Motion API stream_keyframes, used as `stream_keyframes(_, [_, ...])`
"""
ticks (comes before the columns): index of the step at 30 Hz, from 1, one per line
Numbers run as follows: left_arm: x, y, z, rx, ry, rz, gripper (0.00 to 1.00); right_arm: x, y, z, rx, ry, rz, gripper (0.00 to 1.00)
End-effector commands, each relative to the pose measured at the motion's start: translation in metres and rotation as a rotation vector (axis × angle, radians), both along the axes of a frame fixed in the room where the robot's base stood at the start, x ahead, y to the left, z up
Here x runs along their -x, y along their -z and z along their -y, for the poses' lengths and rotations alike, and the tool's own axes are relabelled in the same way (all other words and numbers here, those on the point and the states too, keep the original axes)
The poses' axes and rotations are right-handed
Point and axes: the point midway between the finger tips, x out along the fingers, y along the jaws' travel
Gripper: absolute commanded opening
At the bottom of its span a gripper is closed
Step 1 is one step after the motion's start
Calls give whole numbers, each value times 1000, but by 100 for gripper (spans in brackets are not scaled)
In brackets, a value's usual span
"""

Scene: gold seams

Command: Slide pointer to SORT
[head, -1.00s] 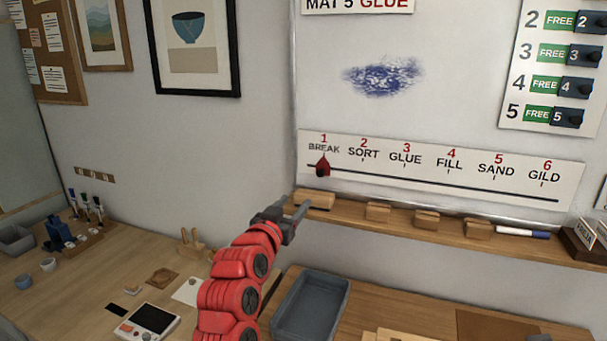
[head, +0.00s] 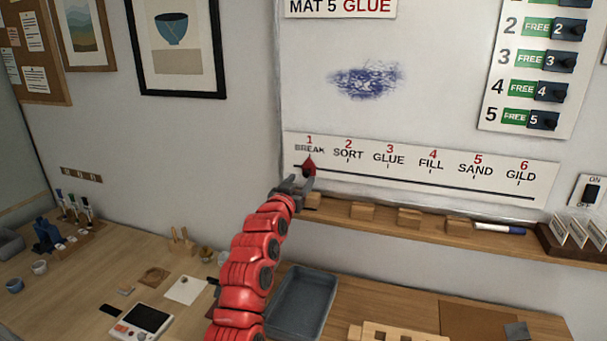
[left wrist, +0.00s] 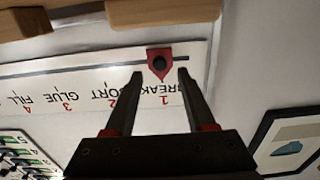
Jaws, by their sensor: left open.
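The red pointer (head: 308,167) sits on the dark track line of the white step strip (head: 400,185), under 1 BREAK. The SORT label (head: 348,154) is just to its right. My left gripper (head: 299,184) is at the strip's left end, partly covering the pointer's lower part in the head view. In the left wrist view the pointer (left wrist: 160,63) with its dark round knob shows between and just beyond the open fingertips (left wrist: 160,74). The strip appears upside down there. Whether the fingers touch the pointer cannot be told. My right gripper is not in view.
A wooden ledge (head: 420,228) runs just below the strip, with several wooden blocks (head: 362,211) and a marker (head: 498,228) on it. A grey tray (head: 300,300) stands on the table below. The strip right of the pointer is clear.

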Motion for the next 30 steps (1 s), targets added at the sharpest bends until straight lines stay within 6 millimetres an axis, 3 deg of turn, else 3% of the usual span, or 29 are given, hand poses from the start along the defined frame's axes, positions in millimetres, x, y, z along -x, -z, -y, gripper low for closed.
stream_keyframes(9, [-25, 1, 9, -3, 3, -4, 55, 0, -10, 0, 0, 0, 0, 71])
stream_keyframes(24, [-31, 1, 10, -1, 0, -2, 55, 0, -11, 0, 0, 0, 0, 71])
stream_keyframes(30, [-31, 1, 10, -1, 0, -2, 19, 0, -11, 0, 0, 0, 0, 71])
